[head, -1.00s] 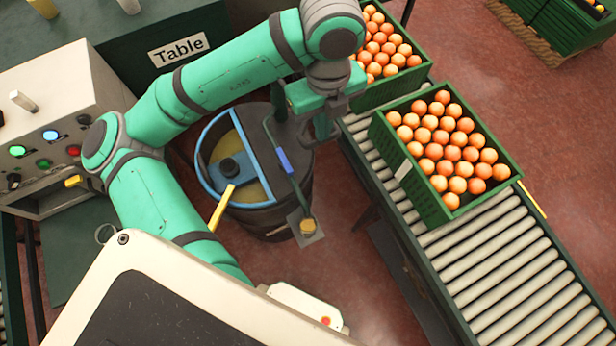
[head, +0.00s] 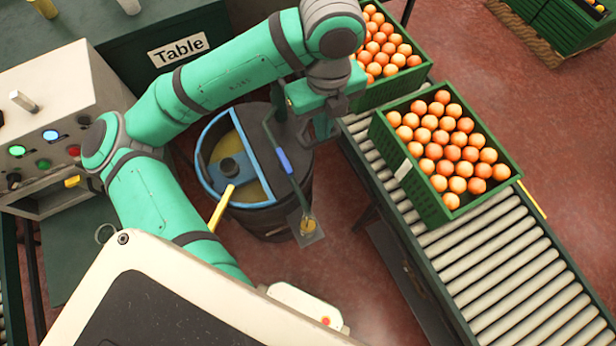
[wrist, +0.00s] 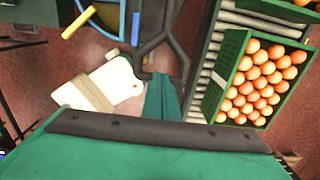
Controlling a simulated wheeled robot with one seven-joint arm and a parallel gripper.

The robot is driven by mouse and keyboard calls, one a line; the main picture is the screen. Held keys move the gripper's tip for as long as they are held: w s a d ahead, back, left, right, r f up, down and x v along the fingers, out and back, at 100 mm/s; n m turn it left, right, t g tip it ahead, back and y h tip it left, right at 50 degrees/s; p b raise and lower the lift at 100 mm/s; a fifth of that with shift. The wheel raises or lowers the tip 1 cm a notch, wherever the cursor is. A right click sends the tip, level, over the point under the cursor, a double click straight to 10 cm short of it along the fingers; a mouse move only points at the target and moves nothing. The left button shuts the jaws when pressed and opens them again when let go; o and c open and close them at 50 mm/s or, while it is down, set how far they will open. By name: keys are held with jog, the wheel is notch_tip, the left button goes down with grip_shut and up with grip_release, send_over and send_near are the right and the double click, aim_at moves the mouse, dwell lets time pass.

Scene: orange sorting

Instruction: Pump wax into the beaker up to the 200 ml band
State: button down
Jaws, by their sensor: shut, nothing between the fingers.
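The wax drum (head: 270,218) stands below my arm, with a blue rim and yellowish wax showing inside. A dark lever with a blue sleeve (head: 284,161) slants across its right side. Its lower end reaches a small square plate (head: 309,239), where a small round amber thing (head: 308,225) shows, seemingly the beaker. The 200 ml band and the fill level cannot be made out. My gripper (head: 322,132) is above the drum's right edge, shut and empty. It is up and right of the blue sleeve, and contact with the lever cannot be told.
A yellow bar (head: 221,207) sticks out at the drum's front. A roller conveyor (head: 505,265) on the right carries a green crate (head: 447,212) of oranges. A control box (head: 60,110) with lit buttons is at left. Red floor is open between drum and conveyor.

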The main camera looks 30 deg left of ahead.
notch_tip(320, 180, down, 13)
notch_tip(320, 180, up, 16)
jog(key=shift+f, duration=0.2)
dwell(0.9)
dwell(0.6)
